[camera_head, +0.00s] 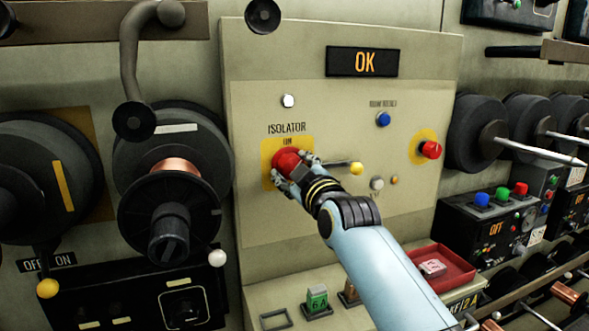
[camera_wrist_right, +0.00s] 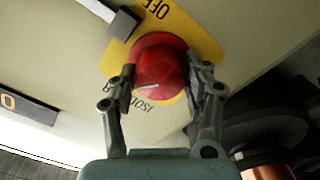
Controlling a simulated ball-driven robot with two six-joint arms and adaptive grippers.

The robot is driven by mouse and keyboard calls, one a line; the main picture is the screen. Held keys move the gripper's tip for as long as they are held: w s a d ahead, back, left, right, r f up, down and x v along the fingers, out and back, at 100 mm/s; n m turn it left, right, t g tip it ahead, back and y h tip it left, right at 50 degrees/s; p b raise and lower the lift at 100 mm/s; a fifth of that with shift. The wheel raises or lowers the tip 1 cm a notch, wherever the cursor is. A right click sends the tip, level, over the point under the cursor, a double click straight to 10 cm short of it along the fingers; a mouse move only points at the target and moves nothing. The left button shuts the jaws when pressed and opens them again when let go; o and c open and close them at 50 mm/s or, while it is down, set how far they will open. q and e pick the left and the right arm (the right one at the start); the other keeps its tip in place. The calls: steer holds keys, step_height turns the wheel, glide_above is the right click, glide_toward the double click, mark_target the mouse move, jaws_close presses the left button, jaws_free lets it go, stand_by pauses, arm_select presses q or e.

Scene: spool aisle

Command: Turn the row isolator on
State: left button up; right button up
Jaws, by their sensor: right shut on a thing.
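The row isolator is a red knob (camera_head: 285,159) on a yellow plate (camera_head: 268,180), under the word ISOLATOR on a beige panel, with ON above it. My right gripper (camera_head: 293,173) is shut on the knob, and its fingers hide part of it. In the right wrist view the knob (camera_wrist_right: 160,62) sits between the two fingers of the gripper (camera_wrist_right: 162,85). A pale mark shows on the knob's face towards the ISOLATOR lettering. OFF shows upside down on the plate's other side; the exact setting is hard to tell. My left gripper is out of view.
A lit sign (camera_head: 362,62) above reads OK. A small lever with a yellow ball (camera_head: 356,168), a blue button (camera_head: 383,119) and another red knob (camera_head: 430,149) are to the right. A spool (camera_head: 172,215) stands out close on the left. A red tray (camera_head: 447,266) lies below.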

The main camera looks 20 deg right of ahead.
steer(key=n, duration=0.3)
steer(key=shift+n, duration=2.3)
steer(key=o, duration=1.2)
steer(key=shift+c, duration=0.2)
steer(key=shift+s, duration=0.1)
steer(key=s, duration=1.1)
steer(key=shift+s+d, duration=0.15)
steer(key=shift+s, duration=0.25)
